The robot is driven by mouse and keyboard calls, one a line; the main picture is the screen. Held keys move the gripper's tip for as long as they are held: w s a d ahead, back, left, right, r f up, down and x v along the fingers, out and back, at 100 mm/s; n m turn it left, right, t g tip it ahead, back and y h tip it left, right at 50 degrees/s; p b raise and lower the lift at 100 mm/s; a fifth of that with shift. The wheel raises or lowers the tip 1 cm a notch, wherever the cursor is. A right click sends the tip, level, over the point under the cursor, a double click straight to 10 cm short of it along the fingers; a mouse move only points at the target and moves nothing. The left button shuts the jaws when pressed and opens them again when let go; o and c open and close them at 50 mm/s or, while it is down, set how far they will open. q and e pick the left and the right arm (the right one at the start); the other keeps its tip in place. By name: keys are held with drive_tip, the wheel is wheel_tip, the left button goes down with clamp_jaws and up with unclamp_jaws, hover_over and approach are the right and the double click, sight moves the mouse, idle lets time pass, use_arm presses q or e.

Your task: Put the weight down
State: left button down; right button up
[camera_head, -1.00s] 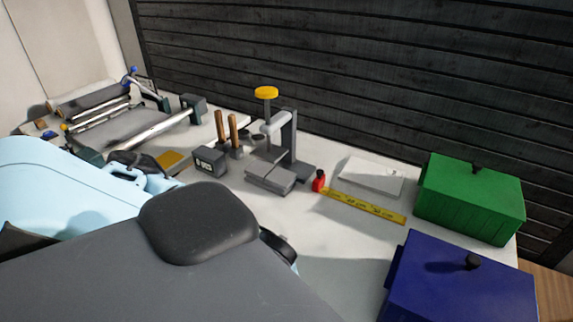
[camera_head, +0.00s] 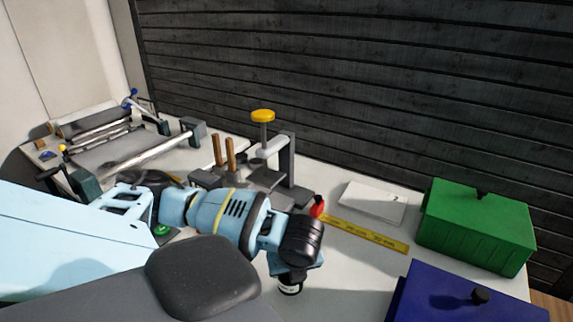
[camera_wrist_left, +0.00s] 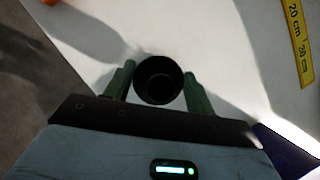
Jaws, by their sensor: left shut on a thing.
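The weight (camera_wrist_left: 158,82) is a dark, round, hollow-topped piece seen from above in the left wrist view. The two green fingers of my left gripper (camera_wrist_left: 159,73) are on either side of it, shut on it. In the head view my left gripper (camera_head: 290,268) points down over the white table (camera_head: 335,265). A dark piece with a white band (camera_head: 290,288) shows below it, probably the weight. I cannot tell whether it touches the table. My right gripper is not in view.
A yellow ruler (camera_head: 365,234), a red item (camera_head: 317,206) and a white plate (camera_head: 372,203) lie beyond the gripper. A green box (camera_head: 475,230) and a blue box (camera_head: 470,295) stand right. A yellow-topped press (camera_head: 287,165) stands behind. Bare table lies right of the gripper.

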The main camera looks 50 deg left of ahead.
use_arm(q)
drive_tip(key=shift+w+r, duration=0.15)
drive_tip(key=shift+w, duration=0.05)
drive_tip(key=shift+w+a, duration=0.15)
drive_tip(key=shift+w, duration=0.15)
drive_tip(key=shift+f, duration=1.75)
drive_tip(key=c, duration=0.5)
unclamp_jaws()
drive_tip(key=shift+s+f, duration=0.15)
drive_tip(key=shift+f, duration=0.1)
